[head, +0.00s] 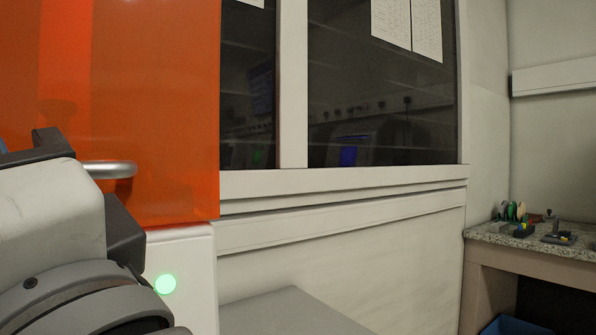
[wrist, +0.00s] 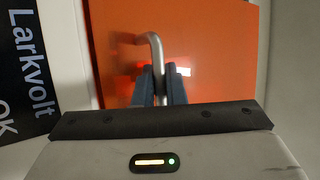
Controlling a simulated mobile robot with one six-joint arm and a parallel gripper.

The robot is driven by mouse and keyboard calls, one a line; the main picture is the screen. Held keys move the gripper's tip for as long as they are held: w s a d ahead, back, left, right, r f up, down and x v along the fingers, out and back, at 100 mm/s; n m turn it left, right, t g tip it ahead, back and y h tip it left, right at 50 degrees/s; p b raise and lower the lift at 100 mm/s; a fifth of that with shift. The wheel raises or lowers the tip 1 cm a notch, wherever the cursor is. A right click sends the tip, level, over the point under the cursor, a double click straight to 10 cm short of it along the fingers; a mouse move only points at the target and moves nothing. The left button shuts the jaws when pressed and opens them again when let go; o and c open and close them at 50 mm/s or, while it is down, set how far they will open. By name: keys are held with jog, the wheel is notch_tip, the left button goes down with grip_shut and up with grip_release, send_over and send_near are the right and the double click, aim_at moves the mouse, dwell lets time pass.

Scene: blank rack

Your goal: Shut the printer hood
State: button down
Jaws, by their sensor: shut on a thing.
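The printer hood (head: 150,100) is a see-through orange panel at the left of the head view. Its lower edge lies along the top of the white printer body (head: 195,265); I cannot tell whether a gap is left. The hood also fills the middle of the wrist view (wrist: 220,40). A bent silver handle (head: 110,169) stands out from it and shows in the wrist view (wrist: 153,42). My gripper (wrist: 160,78) is shut on the handle, with one dark finger on each side. In the head view my wrist hides the fingertips.
A green light (head: 165,284) glows on the printer body. A grey flat surface (head: 285,312) lies low in front. Behind stands a white-framed dark glass cabinet (head: 375,130). A speckled bench (head: 565,248) with small items is at the far right, with a blue bin (head: 510,326) below.

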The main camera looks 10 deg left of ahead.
jog(key=shift+a+f, duration=0.2)
jog(key=shift+f, duration=0.25)
jog(key=c, duration=1.8)
grip_release()
jog(key=shift+w, duration=0.1)
jog(key=v, duration=0.2)
jog(key=p+v, duration=0.1)
jog(key=v, duration=0.5)
jog(key=shift+d+r+p, duration=0.15)
jog(key=shift+r+p, duration=0.2)
